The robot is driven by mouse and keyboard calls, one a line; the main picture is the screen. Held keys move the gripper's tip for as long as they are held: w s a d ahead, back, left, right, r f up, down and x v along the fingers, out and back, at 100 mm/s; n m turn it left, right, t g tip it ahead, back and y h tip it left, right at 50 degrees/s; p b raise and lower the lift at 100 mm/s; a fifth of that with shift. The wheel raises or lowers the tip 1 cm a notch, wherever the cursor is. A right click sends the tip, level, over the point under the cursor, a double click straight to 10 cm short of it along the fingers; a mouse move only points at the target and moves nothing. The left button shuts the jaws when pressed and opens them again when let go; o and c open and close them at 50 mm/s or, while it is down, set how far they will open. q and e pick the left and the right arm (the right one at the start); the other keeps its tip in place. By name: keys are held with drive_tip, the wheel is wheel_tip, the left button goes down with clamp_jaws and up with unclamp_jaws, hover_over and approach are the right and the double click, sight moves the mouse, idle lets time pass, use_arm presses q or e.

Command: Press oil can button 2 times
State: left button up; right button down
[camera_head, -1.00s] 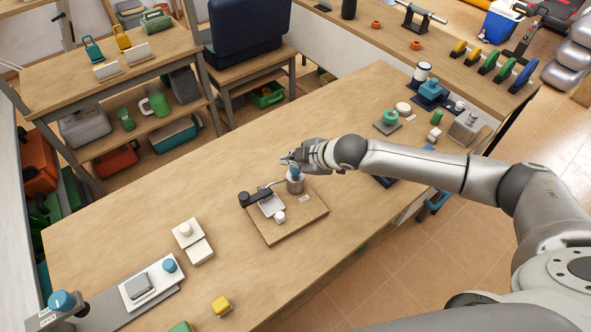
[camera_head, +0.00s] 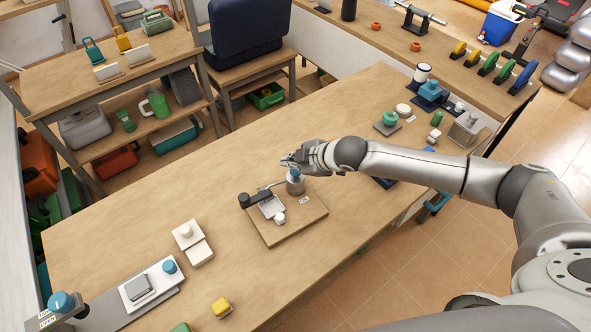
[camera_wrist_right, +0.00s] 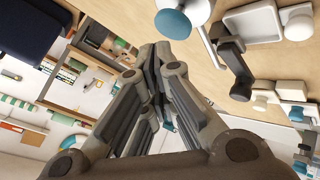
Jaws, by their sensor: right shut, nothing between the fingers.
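My right gripper (camera_head: 288,161) is shut and empty, just above and behind the blue button. In the head view I cannot tell whether it touches the button. In the right wrist view the gripper's fingers (camera_wrist_right: 158,62) are together, and the blue button (camera_wrist_right: 173,23) lies beyond their tips, slightly to the right. My left gripper is not in view.
On the board are a dark clamp-like piece (camera_head: 254,199) and a white knob (camera_head: 280,218). The bench behind the board is clear.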

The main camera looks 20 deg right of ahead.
sight(293, 173)
drive_tip(key=shift+f, duration=0.15)
drive_tip(key=shift+f, duration=0.3)
drive_tip(key=shift+f+b, duration=0.4)
drive_tip(key=shift+f, duration=0.45)
idle(1.1)
drive_tip(key=shift+r, duration=0.1)
drive_tip(key=shift+r+p, duration=1.15)
drive_tip(key=shift+p, duration=0.15)
drive_tip(key=shift+r, duration=0.1)
wheel_tip(293, 173, up, 5)
drive_tip(key=p, duration=0.5)
